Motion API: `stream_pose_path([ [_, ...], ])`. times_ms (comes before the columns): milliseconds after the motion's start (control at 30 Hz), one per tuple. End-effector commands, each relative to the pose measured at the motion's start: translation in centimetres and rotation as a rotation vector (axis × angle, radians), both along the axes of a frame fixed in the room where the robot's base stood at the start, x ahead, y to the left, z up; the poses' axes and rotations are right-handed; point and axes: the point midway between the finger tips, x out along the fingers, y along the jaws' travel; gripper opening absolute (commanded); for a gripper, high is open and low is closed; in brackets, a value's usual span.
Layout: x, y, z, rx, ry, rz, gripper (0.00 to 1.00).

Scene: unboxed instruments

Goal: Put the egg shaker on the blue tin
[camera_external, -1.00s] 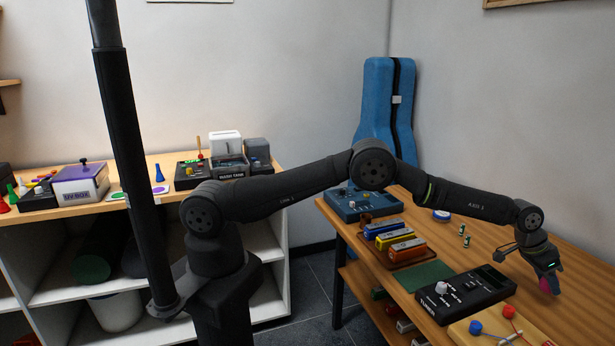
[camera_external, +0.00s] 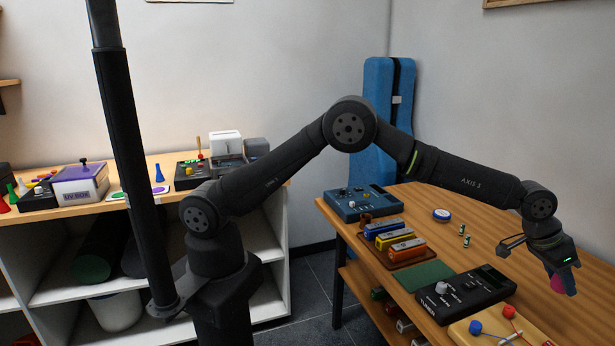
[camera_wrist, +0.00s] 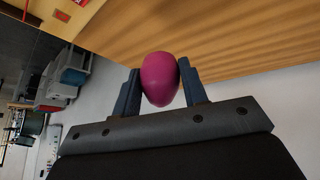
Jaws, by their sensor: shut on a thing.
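The egg shaker, a magenta egg (camera_wrist: 160,78), is held between the two fingers of my gripper (camera_wrist: 161,85) in the wrist view. In the external view it shows small and partly hidden (camera_external: 557,284) below my gripper (camera_external: 560,282), near the right edge of the table. It appears to be held above the tabletop. The blue tin is likely the small round blue-and-white item (camera_external: 441,214) lying on the table, to the left of and farther back than my gripper. Nothing is seen on top of it.
On the wooden table (camera_external: 500,225) stand a black tuner box (camera_external: 465,292), a tray of coloured harmonicas (camera_external: 395,240), a blue pedal box (camera_external: 362,203) and two small green-and-white items (camera_external: 463,235). A pale board with knobs (camera_external: 495,330) is at the front. Bare wood lies around the tin.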

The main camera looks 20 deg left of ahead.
Motion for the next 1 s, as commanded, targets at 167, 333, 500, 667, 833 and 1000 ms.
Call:
stream_pose_path([
  [167, 5.3, 2.0, 0.4, 0.004, -0.001, 0.095, 0.17],
  [333, 13.5, 6.0, 1.1, 0.007, -0.005, 0.252, 0.17],
  [500, 21.3, 11.1, 1.7, 0.010, -0.007, 0.415, 0.17],
  [667, 27.4, 16.1, 2.3, 0.009, -0.009, 0.554, 0.17],
  [833, 31.3, 20.1, 2.7, 0.008, -0.011, 0.655, 0.17],
  [1000, 33.2, 21.9, 2.7, 0.007, -0.013, 0.699, 0.17],
])
